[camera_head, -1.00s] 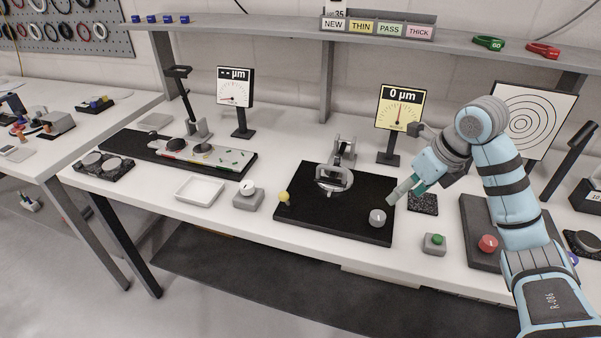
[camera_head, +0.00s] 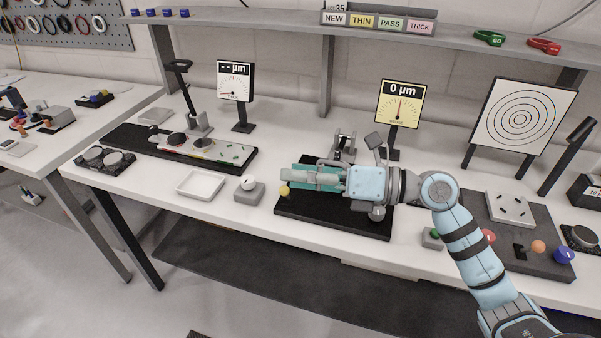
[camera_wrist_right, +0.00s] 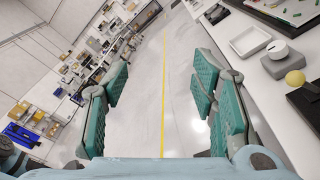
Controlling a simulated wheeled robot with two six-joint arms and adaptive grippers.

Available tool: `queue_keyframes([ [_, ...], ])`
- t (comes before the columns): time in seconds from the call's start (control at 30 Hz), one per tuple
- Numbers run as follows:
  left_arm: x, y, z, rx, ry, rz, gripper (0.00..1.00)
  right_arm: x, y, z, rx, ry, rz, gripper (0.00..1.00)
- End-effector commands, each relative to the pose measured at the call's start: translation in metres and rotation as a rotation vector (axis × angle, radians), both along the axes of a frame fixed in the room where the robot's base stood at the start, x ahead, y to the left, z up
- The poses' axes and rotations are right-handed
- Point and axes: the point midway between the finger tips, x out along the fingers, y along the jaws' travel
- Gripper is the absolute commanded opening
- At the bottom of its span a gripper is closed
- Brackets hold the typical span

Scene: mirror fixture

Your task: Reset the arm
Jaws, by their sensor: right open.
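My right arm comes in from the lower right in the head view. Its gripper (camera_head: 308,178) points left above the black mirror fixture plate (camera_head: 305,218), hiding most of the mirror mount. In the right wrist view the gripper's teal-padded fingers (camera_wrist_right: 160,100) are apart, with only floor between them. The gripper holds nothing. A yellow knob (camera_head: 285,190) shows just beyond the fingertips, at the plate's left edge. My left gripper does not show.
A white tray (camera_head: 200,184) and a grey box with a white knob (camera_head: 249,190) stand left of the plate. Dial displays (camera_head: 400,103) (camera_head: 235,82) and a target board (camera_head: 521,116) stand behind. A shelf (camera_head: 250,28) runs above.

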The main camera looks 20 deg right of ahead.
Motion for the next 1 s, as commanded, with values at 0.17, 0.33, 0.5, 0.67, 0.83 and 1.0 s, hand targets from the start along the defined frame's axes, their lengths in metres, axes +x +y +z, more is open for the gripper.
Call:
queue_keyframes([
  [0.17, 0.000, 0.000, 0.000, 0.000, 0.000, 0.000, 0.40, -0.001, 0.002, 0.006, 0.048, -0.003, -0.006, 0.53],
  [0.33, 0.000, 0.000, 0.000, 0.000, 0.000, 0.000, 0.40, 0.000, 0.002, 0.005, 0.045, -0.004, -0.007, 0.53],
  [0.5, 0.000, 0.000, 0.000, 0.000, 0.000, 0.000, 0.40, 0.000, 0.002, 0.006, 0.050, -0.004, -0.007, 0.53],
  [0.67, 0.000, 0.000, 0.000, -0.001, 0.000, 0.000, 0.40, -0.005, 0.003, 0.036, 0.359, 0.004, -0.061, 0.53],
  [0.83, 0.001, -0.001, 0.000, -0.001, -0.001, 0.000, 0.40, 0.005, -0.101, 0.022, 1.263, 0.276, -0.512, 0.53],
  [1.0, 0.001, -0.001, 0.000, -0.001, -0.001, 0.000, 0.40, -0.037, -0.164, -0.137, 1.729, 0.749, -1.136, 0.53],
])
